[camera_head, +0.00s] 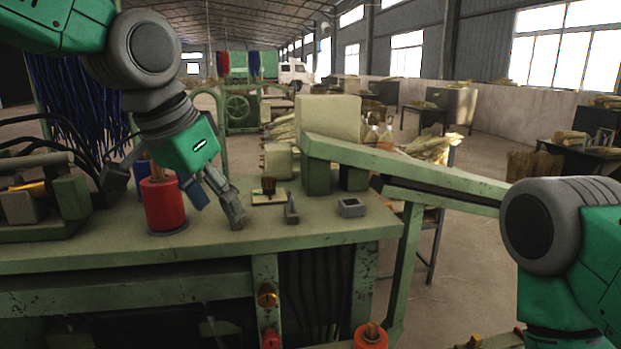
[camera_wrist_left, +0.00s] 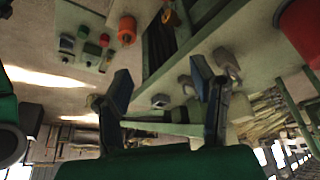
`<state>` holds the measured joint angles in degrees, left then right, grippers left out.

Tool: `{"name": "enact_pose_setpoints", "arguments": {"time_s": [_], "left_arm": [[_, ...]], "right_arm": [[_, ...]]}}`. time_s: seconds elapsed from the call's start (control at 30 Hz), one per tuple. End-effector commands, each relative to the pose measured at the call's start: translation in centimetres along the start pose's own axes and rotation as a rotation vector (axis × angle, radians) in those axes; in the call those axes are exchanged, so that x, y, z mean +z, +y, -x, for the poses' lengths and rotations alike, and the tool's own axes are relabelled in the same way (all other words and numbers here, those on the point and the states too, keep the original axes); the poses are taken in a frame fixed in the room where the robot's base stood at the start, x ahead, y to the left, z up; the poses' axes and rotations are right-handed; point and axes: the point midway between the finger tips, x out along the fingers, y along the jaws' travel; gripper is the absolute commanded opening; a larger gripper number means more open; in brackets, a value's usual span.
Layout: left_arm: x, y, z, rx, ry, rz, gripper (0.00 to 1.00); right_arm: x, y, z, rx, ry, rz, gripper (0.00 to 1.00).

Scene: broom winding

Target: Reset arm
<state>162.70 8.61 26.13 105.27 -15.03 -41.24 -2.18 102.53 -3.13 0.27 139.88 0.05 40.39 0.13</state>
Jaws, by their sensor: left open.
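My left gripper (camera_head: 176,200) hangs over the green workbench (camera_head: 300,232), pointing down with its fingers spread. In the left wrist view the two dark fingers (camera_wrist_left: 161,85) are wide apart with nothing held between them. A red spool (camera_head: 166,205) stands on the bench close to the gripper in the head view; its red side shows at the upper right of the wrist view (camera_wrist_left: 302,32), outside the fingers. My right arm (camera_head: 560,250) shows at the right edge of the head view, but its gripper is out of the picture.
A small brush (camera_head: 268,187), an upright metal piece (camera_head: 291,208) and a small grey box (camera_head: 351,207) sit on the bench. A long green machine arm (camera_head: 400,170) reaches right. Machinery (camera_head: 45,200) stands at the left. An orange spool (camera_head: 370,336) is low in front.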

Motion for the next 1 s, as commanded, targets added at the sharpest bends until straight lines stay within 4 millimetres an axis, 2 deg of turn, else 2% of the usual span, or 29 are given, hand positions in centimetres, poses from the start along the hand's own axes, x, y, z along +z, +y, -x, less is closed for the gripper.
{"name": "enact_pose_setpoints", "arguments": {"time_s": [0.03, 0.17, 0.37, 0.47, 0.57, 0.67, 0.7, 0.77, 0.8, 0.87, 0.9, 0.97, 1.0], "left_arm": [[0.3, -0.2, -1.2, 0.005, -0.006, 0.007, 0.51], [1.2, -0.4, -4.0, 0.017, -0.016, 0.026, 0.51], [3.9, -0.6, -9.4, 0.039, -0.034, 0.069, 0.51], [5.8, -0.8, -12.9, 0.05, -0.048, 0.098, 0.51], [8.3, -1.0, -17.4, 0.063, -0.067, 0.136, 0.51], [12.1, -1.1, -23.2, 0.074, -0.094, 0.188, 0.51], [14.0, -1.1, -25.7, 0.077, -0.107, 0.212, 0.51], [17.2, -1.0, -29.3, 0.077, -0.126, 0.25, 0.51], [19.3, -0.9, -31.6, 0.075, -0.138, 0.273, 0.51], [22.8, -0.8, -34.6, 0.069, -0.158, 0.309, 0.51], [25.2, -0.6, -36.6, 0.062, -0.171, 0.331, 0.51], [29.0, -0.3, -39.3, 0.049, -0.192, 0.365, 0.51], [31.6, -0.1, -40.9, 0.038, -0.205, 0.385, 0.51]], "right_arm": [[0.0, 0.0, -0.4, 0.0, 0.001, 0.0, 0.4], [0.0, 0.0, -1.0, 0.0, 0.001, 0.0, 0.4], [0.1, 0.0, -2.4, 0.0, 0.001, 0.0, 0.4], [0.1, 0.0, -3.3, 0.0, 0.001, 0.0, 0.4], [0.2, 0.0, -4.5, 0.0, 0.0, 0.0, 0.4], [0.3, -0.1, -6.1, 0.0, 0.0, 0.0, 0.4], [0.4, -0.1, -6.9, 0.0, 0.0, 0.0, 0.4], [0.4, -0.1, -8.0, 0.0, 0.0, 0.0, 0.4], [0.5, -0.1, -8.7, 0.0, 0.0, 0.0, 0.4], [0.5, -0.1, -9.8, 0.0, 0.0, 0.0, 0.4], [0.6, -0.1, -10.5, 0.0, 0.0, 0.0, 0.4], [0.6, -0.1, -11.7, 0.0, 0.0, 0.0, 0.4], [0.7, -0.1, -12.4, 0.0, 0.0, 0.0, 0.4]]}}
